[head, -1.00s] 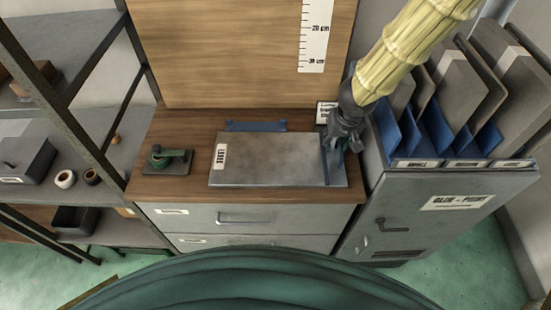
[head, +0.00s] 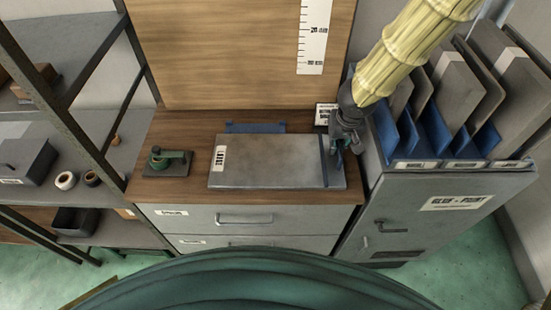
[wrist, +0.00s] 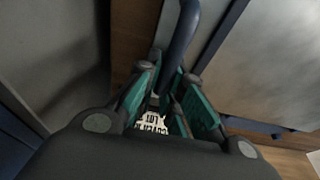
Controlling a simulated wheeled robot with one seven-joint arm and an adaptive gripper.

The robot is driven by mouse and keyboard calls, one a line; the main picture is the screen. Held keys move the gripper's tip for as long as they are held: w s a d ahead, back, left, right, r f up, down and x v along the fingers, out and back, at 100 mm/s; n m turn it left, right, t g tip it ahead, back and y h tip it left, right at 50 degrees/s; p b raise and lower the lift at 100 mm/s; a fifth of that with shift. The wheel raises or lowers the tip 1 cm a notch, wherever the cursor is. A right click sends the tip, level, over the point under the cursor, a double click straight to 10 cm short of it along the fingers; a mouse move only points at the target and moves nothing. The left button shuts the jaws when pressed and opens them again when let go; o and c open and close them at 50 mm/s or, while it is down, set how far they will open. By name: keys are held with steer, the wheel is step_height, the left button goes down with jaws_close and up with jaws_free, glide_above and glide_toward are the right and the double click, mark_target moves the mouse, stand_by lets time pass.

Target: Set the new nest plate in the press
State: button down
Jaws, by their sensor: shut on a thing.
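A flat grey plate-like block (head: 270,162) with a white label at its left end and a dark blue strip across its right part lies on the wooden counter. My gripper (head: 340,153) is at its right end. In the wrist view my gripper (wrist: 163,100) is closed around a dark blue curved bar (wrist: 178,40), beside the metallic surface. Whether the bar is joined to the block is not clear. Several grey plates (head: 470,85) stand in blue slots at the right. I cannot tell which thing is the press.
A blue bracket (head: 255,127) lies behind the block. A small green lever device (head: 168,161) stands at the counter's left. A white card (head: 325,114) stands behind my gripper. A grey cabinet (head: 400,215) is on the right, a dark shelf rack (head: 100,90) on the left.

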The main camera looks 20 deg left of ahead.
steer(key=shift+s+f, duration=0.1)
steer(key=shift+s, duration=0.05)
steer(key=shift+w+a+r+p, duration=0.1)
steer(key=shift+w+r+p, duration=0.1)
steer(key=shift+r+p, duration=0.25)
steer(key=shift+w+r+p, duration=0.1)
steer(key=shift+r+p, duration=0.5)
steer(key=shift+r, duration=0.55)
